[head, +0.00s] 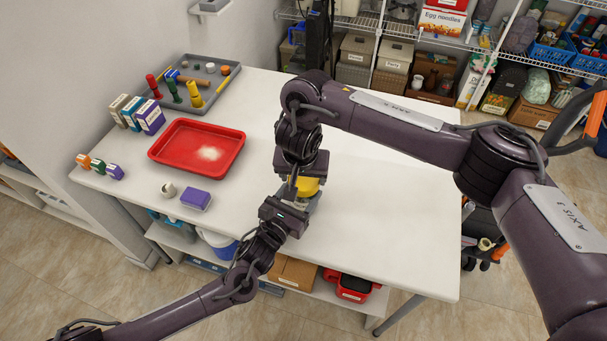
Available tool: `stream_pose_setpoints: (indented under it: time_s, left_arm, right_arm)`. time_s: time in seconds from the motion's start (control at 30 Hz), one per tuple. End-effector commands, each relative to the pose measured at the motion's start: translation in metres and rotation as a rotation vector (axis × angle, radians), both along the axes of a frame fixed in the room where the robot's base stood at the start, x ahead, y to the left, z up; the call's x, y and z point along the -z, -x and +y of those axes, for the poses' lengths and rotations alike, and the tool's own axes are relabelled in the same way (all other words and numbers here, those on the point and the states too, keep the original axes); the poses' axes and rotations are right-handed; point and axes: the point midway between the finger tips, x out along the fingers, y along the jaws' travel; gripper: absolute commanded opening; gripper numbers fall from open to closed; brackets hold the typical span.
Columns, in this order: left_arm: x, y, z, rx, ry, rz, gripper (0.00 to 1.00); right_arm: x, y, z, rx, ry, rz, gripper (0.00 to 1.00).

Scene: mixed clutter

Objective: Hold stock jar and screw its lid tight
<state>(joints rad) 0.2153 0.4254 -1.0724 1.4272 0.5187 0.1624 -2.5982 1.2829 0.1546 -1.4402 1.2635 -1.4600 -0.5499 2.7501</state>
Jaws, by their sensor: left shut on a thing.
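The stock jar (314,203) stands on the white table near its front edge, with a yellow lid (308,187) on top. Most of the jar is hidden behind my grippers. My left gripper (298,205) reaches in from the lower left and is shut on the jar's body. My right gripper (301,182) points down from above at the yellow lid. Its fingers overlap the lid in the head view, and I cannot tell whether they grip it. How far the lid is screwed on is not visible.
A red tray (167,157) with white powder lies to the left on the table (390,235). Beyond it are a grey tray (223,81) with coloured pegs and several small boxes (151,117). A purple block (195,200) and a white ring (168,190) lie nearer. The table's right side is clear.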

Motion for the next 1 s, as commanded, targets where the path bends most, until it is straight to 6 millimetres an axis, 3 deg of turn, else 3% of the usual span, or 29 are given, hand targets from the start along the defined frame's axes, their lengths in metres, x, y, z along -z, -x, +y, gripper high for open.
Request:
stream_pose_setpoints:
  time_s: [0.13, 0.37, 0.73, 1.0]
  left_arm:
    - [0.001, 0.000, 0.000, 0.000, -0.001, 0.002, 0.00]
    - [0.001, 0.000, 0.000, 0.000, 0.000, 0.001, 0.00]
    - [0.001, 0.000, 0.000, 0.000, 0.000, 0.001, 0.00]
    - [0.001, 0.000, 0.000, 0.000, 0.000, 0.001, 0.00]
  right_arm:
    - [0.000, 0.000, 0.000, -0.001, 0.000, 0.000, 0.89]
    - [0.000, 0.000, 0.000, -0.001, 0.001, -0.001, 0.89]
    - [-0.041, -0.001, -0.001, -0.003, 0.002, -0.005, 0.89]
    - [-0.045, 0.000, -0.001, 0.000, 0.001, 0.000, 0.89]
